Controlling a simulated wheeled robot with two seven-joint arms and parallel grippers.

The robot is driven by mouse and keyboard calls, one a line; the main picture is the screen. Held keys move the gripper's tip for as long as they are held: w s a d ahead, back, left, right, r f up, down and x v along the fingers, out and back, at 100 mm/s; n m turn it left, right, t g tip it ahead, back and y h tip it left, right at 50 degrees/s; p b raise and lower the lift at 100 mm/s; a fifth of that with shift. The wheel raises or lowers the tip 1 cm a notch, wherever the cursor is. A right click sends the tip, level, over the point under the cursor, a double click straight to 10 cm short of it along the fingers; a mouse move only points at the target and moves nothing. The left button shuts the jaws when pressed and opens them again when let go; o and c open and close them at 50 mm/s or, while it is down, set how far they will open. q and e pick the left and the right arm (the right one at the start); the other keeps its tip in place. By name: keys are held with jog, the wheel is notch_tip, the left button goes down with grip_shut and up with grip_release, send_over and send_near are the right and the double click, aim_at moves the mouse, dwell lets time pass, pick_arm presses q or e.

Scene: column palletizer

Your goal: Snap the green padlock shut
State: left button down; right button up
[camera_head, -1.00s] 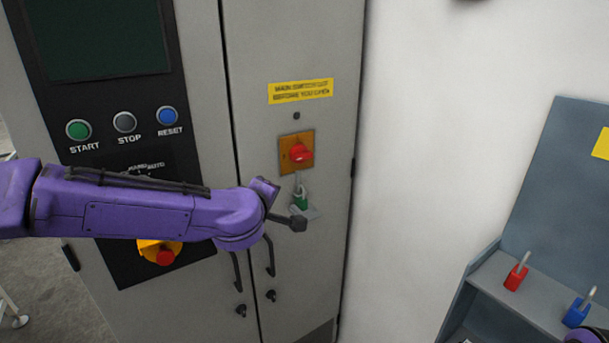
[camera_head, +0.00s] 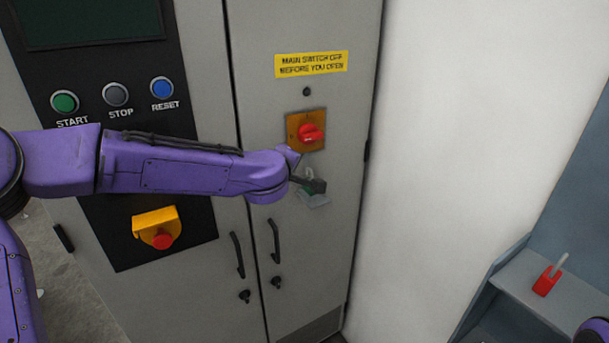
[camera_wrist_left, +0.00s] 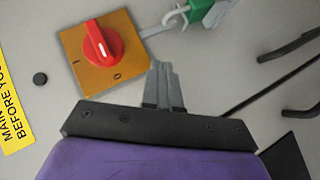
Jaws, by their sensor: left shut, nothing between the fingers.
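The green padlock (camera_wrist_left: 202,10) shows at the top edge of the left wrist view, cut off by the frame. Its pale shackle (camera_wrist_left: 172,16) is at a grey tab beside the orange switch plate; I cannot tell whether it is latched. That gripper is shut and empty, in front of the cabinet door below the red switch (camera_head: 311,134). In the wrist view its fingertips (camera_wrist_left: 160,66) point towards the plate's lower corner, apart from the padlock. My right gripper is out of view.
A yellow warning label (camera_head: 311,64) is above the switch. Black door handles (camera_head: 274,241) are below. An emergency stop (camera_head: 160,238) is at the lower left. The white wall between is clear.

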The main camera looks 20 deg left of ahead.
aim_at(306, 173)
pick_arm(q)
jog(key=w+f+b, duration=0.1)
jog(key=w, duration=0.1)
jog(key=w+f+b, duration=0.1)
jog(key=w, duration=0.1)
jog(key=w+d+f+b, duration=0.1)
jog(key=w, duration=0.1)
jog(key=shift+f, duration=0.4)
jog(key=shift+w+d, duration=0.15)
jog(key=shift+d, duration=0.05)
jog(key=shift+a, duration=0.1)
notch_tip(306, 173, down, 2)
jog(key=shift+f+b, duration=0.25)
jog(key=shift+b, duration=0.25)
jog(key=shift+r, duration=0.2)
